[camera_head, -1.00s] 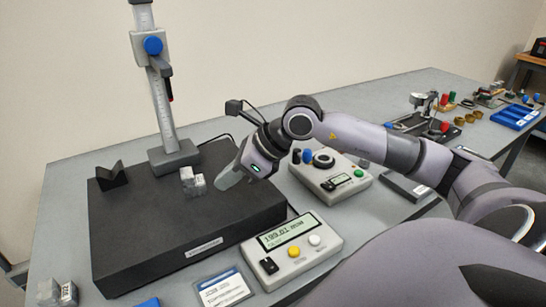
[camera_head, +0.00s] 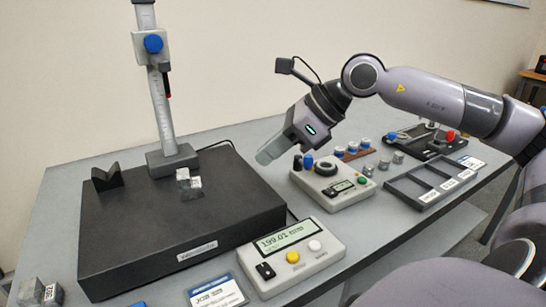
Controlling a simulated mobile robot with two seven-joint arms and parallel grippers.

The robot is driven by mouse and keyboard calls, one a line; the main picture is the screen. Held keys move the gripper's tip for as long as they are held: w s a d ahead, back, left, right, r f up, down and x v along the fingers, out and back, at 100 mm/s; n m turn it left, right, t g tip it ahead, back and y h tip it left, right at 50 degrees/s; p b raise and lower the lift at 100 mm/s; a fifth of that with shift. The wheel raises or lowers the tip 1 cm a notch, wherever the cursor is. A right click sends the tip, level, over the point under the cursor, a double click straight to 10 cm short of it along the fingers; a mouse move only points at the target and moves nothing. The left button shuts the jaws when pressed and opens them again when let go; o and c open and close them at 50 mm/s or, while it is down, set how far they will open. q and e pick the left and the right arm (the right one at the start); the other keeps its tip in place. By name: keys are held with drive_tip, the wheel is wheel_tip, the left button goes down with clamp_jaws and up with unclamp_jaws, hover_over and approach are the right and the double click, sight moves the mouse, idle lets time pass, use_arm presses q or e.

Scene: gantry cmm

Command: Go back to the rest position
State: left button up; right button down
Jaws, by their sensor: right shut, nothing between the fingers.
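My right gripper (camera_head: 268,153) is shut and empty. It hangs in the air to the right of the black surface plate, above the area behind the grey control box. My right arm reaches in from the right edge. A small metal block (camera_head: 188,183) stands on the black surface plate (camera_head: 130,230), in front of the height gauge (camera_head: 168,110) with its blue knob. My left gripper does not show.
A display box (camera_head: 290,255) reading about 199.01 stands at the front. A control box (camera_head: 332,182) with knobs sits behind it. A dark tray (camera_head: 435,182) lies to the right. A V-block (camera_head: 107,177) rests on the plate. Metal blocks (camera_head: 40,292) stand at the front left.

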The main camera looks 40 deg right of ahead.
drive_tip(key=shift+s+d+r, duration=0.1)
drive_tip(key=shift+s+r, duration=0.05)
drive_tip(key=shift+r, duration=0.1)
